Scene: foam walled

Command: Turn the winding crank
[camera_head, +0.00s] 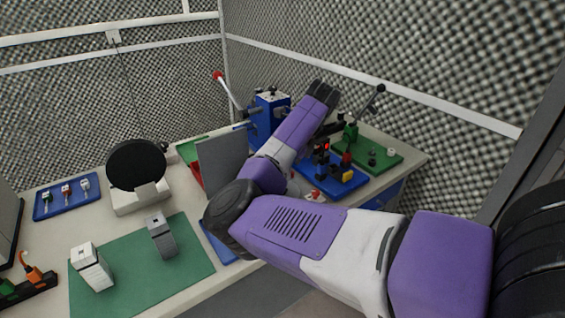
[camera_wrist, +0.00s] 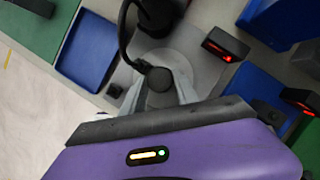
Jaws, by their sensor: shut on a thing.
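The winding crank (camera_wrist: 124,36) shows in the wrist view as a bent black arm ending in a dark round grip, over a round grey base (camera_wrist: 188,64). My gripper (camera_wrist: 160,84) is shut on the crank's grip, with a pale finger on each side of it. In the head view my purple and white arm reaches over the bench and hides both the gripper and the crank.
In the wrist view a blue tray (camera_wrist: 88,48) lies left of the crank and a black box with a red display (camera_wrist: 226,44) stands right. In the head view a grey panel (camera_head: 222,163) and a blue press with a red-knobbed lever (camera_head: 229,92) stand near my arm.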

